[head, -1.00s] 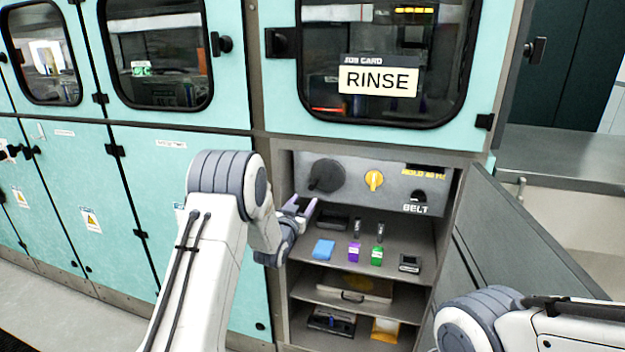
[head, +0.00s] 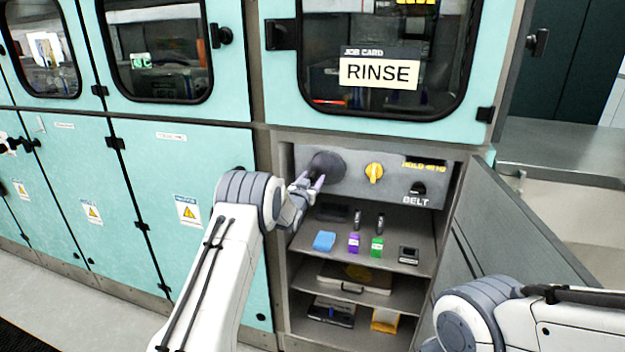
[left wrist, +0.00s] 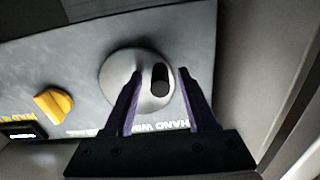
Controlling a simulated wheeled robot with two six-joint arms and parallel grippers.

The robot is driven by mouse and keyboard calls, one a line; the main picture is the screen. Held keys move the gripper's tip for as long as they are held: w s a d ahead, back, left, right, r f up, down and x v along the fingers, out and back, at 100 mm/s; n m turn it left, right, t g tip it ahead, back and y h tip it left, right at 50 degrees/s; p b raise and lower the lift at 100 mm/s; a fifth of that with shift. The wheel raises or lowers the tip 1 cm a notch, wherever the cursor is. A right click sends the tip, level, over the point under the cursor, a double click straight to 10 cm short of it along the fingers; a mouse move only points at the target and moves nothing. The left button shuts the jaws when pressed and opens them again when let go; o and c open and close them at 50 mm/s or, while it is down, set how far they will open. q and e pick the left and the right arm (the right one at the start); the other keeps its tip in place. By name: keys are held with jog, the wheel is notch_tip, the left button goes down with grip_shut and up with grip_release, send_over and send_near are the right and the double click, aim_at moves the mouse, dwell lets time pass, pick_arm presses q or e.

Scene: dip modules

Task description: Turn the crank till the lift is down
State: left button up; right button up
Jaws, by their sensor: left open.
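The crank is a dark round disc (head: 327,166) at the left of the grey panel in the open cabinet. In the left wrist view the disc (left wrist: 116,75) carries a short black handle (left wrist: 160,80). My left gripper (head: 314,182) is in front of the disc. In the left wrist view its two purple fingers (left wrist: 158,84) are apart, with the handle between them, nearer the right finger. I cannot tell whether they touch it. My right gripper is out of view; only my right arm shows at lower right. The lift is not visible in either view.
A yellow knob (head: 374,173) and a BELT switch (head: 418,188) sit right of the crank. Below, a shelf holds a blue block (head: 324,241), a purple module (head: 354,243), a green module (head: 377,247) and a dark device (head: 408,256). The open cabinet door (head: 510,220) stands at right.

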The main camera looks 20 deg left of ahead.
pick_arm(q)
grip_shut()
